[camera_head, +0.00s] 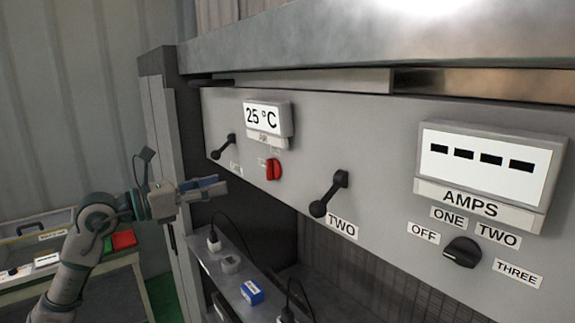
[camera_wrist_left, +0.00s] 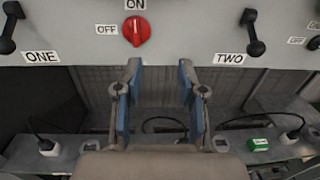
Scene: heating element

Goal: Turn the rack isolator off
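The red rotary switch (camera_head: 273,169), which I take to be the rack isolator, is on the grey panel below the 25 °C display. In the left wrist view the red switch (camera_wrist_left: 135,32) is at top centre, with ON above it and OFF to its left; its grip stands roughly upright, toward ON. My left gripper (camera_head: 222,186) is left of the panel in the head view, apart from the switch. In the left wrist view its blue-padded fingers (camera_wrist_left: 160,68) are spread with nothing between them, below the switch. My right gripper is not in view.
Black levers ONE (camera_wrist_left: 10,28) and TWO (camera_wrist_left: 252,32) flank the red switch. A black knob (camera_head: 462,252) sits under the AMPS display (camera_head: 487,175). A side table (camera_head: 125,258) stands left.

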